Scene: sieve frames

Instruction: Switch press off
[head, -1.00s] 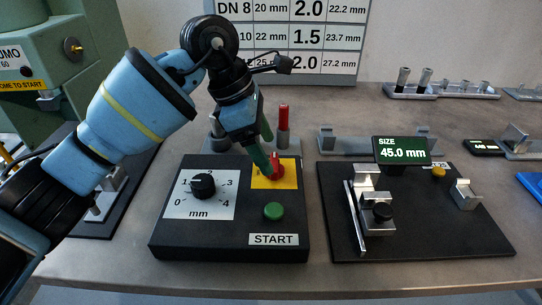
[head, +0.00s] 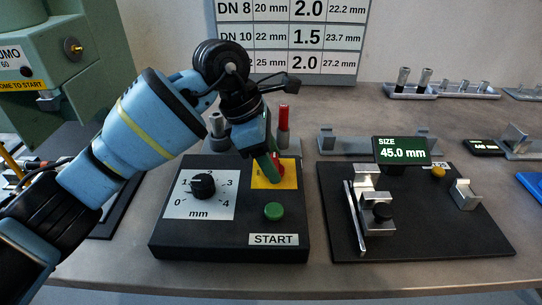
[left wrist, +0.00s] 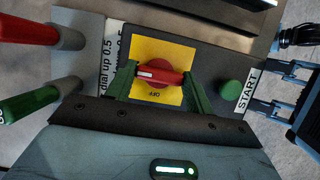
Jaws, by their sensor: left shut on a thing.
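The press's control box (head: 230,240) is black and stands at the front of the bench. On it is a red rotary switch (head: 282,169) on a yellow plate (head: 289,183). My left gripper (head: 275,178) points down at the switch and covers part of it. In the left wrist view the red switch handle (left wrist: 160,76) lies between the green fingers of my left gripper (left wrist: 160,86), which are shut on its two ends. A white mark shows on the handle's left part there. The plate's small lettering is hard to read.
The box also has a black mm dial (head: 203,186) and a green START button (head: 273,211). Red (head: 283,120) and green pins stand behind it. A measuring fixture (head: 376,215) with a 45.0 mm display is at the right. The green press (head: 65,60) is at the left.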

